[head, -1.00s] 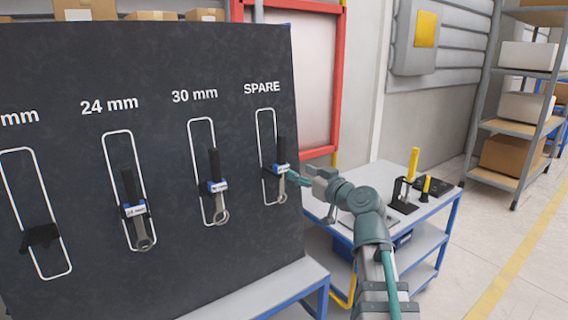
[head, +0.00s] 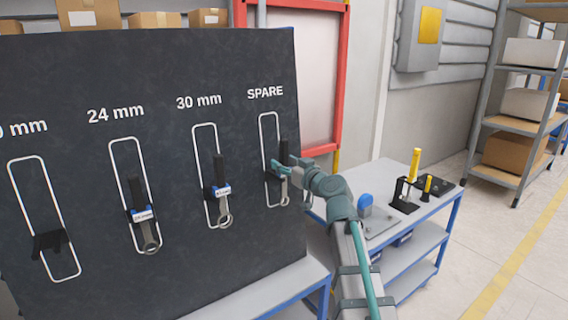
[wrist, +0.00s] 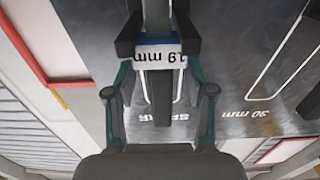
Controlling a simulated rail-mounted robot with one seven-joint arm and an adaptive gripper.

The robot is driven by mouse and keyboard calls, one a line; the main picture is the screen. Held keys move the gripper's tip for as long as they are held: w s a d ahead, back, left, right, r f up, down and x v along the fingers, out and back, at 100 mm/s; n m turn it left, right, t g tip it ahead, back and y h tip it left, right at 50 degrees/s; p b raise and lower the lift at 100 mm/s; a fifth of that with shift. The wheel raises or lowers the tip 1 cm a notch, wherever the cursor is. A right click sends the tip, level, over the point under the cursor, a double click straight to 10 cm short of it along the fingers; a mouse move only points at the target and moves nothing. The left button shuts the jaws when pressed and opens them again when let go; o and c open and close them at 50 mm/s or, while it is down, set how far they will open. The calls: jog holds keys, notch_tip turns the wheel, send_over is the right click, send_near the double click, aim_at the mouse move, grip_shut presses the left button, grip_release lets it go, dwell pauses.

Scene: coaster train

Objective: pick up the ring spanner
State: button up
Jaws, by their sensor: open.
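The ring spanner in the SPARE outline (head: 284,192) hangs upright on the dark tool board, held in a black clip. In the wrist view its blue-and-white tag (wrist: 158,55) reads 19 mm, upside down, with the black handle below it and the metal shaft above. My gripper (head: 286,166) is at this spanner and hides its tag in the head view. In the wrist view my gripper (wrist: 160,72) is open, with one teal finger on each side of the spanner near the tag. Whether a finger touches it I cannot tell.
Tagged spanners hang in the 24 mm (head: 148,236) and 30 mm (head: 222,205) outlines. The outline at far left holds only an empty black clip (head: 49,243). Right of the board stands a blue-framed bench (head: 447,212) with a black stand and yellow-handled items (head: 415,165).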

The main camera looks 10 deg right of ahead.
aim_at(287, 142)
jog(key=shift+w+a, duration=0.15)
jog(key=shift+w, duration=0.2)
grip_shut()
jog(key=shift+s+r+b, duration=0.1)
jog(key=shift+r+b, duration=0.05)
jog(key=shift+b, duration=0.15)
jog(key=shift+r, duration=0.5)
notch_tip(287, 142, up, 6)
jog(key=shift+f+b, duration=0.2)
jog(key=shift+b, duration=0.9)
jog(key=b+v, duration=0.4)
jog(key=v, duration=1.6)
jog(key=shift+r, duration=0.1)
